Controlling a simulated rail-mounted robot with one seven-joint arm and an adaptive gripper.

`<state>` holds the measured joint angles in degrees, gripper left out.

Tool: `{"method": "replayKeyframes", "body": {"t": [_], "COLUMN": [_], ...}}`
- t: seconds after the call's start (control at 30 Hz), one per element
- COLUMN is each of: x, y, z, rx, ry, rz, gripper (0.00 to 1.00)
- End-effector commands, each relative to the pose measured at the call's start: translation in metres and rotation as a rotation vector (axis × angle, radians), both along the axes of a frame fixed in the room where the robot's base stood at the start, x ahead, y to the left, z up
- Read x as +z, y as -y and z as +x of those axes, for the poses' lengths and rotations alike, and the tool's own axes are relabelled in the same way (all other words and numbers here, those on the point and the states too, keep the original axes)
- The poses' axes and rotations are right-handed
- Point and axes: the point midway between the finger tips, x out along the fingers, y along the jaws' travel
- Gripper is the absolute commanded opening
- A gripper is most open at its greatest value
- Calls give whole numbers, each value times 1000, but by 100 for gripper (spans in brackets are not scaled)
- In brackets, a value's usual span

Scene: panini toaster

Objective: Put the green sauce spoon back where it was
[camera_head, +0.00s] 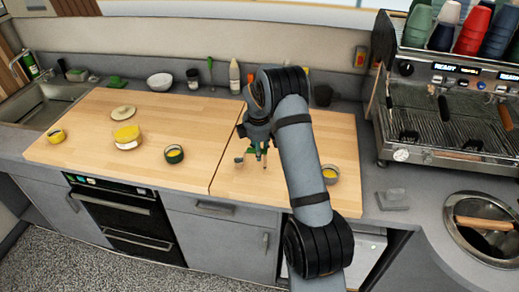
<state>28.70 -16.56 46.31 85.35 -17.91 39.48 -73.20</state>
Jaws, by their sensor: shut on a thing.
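My gripper (252,153) is over the right part of the wooden counter, left of my arm. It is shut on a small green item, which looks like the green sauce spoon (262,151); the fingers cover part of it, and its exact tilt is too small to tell. A dark green bowl with yellow sauce (174,154) stands on the counter to the left of the gripper, apart from it.
A glass bowl of yellow food (127,137), a small yellow bowl (56,135) and a pale round plate (123,111) are at the left. Another yellow-filled bowl (330,174) is right of my arm. Bottles and cups line the back; a coffee machine (450,115) stands right.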

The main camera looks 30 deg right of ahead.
Motion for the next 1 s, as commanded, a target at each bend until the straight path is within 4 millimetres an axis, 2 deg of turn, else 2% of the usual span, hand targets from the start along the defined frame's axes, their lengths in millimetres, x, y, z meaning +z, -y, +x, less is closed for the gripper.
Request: {"method": "replayKeyframes", "body": {"t": [0.1,1.0], "x": [-8,-13], "y": [0,0], "z": [0,0], "rx": [0,0], "ry": [0,0], "rz": [0,0], "gripper": [0,0]}}
